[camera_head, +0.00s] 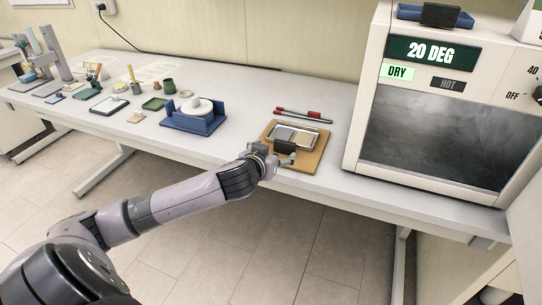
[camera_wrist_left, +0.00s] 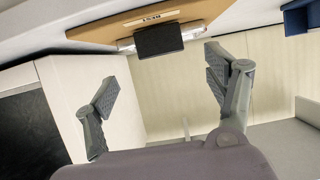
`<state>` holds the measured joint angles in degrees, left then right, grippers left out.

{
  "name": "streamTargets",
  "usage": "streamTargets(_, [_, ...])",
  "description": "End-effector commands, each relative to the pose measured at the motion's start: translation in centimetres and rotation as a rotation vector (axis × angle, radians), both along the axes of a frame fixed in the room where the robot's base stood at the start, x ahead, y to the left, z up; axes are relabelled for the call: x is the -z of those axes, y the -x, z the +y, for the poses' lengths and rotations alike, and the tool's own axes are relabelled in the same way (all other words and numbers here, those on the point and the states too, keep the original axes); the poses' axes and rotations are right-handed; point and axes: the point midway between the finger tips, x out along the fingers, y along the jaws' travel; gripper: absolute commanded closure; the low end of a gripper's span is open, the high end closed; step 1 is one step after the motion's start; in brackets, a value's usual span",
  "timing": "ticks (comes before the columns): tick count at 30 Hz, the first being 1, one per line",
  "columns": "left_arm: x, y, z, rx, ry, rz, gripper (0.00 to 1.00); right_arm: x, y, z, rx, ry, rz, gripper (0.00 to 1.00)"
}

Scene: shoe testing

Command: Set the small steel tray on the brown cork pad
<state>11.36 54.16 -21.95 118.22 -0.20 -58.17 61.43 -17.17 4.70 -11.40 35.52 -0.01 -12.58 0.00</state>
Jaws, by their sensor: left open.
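The small steel tray (camera_head: 307,138) lies on the brown cork pad (camera_head: 308,160), near the front edge of the bench. A dark block (camera_head: 284,147) sits at the tray's front side. In the left wrist view the tray's bright rim (camera_wrist_left: 191,31) shows either side of this dark block (camera_wrist_left: 159,40), above the cork pad (camera_wrist_left: 92,33). My left gripper (camera_head: 271,157) is at the pad's front edge, just in front of the dark block. My right gripper is out of view.
A white test chamber (camera_head: 368,110) with a dark window stands right of the pad. Red-and-black pens (camera_head: 303,115) lie behind the pad. A blue stand (camera_head: 190,124) with a white round piece is left of it. Several small items crowd the bench's far left.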

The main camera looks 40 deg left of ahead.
Motion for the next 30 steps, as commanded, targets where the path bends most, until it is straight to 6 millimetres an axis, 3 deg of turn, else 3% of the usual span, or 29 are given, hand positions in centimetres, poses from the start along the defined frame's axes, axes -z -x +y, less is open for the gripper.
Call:
streamTargets(7, [-0.8,1.9,-0.4,0.0,0.0,0.0,0.23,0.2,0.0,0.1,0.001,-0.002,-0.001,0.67])
streamTargets(24, [-0.8,2.0,-0.6,0.001,0.001,0.002,0.23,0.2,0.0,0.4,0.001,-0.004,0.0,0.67])
streamTargets(27, [0.6,2.8,-1.5,0.011,0.001,0.035,0.23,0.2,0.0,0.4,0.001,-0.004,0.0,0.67])
streamTargets(30, [4.0,5.1,-3.7,0.038,-0.003,0.123,0.23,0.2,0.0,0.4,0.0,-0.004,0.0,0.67])
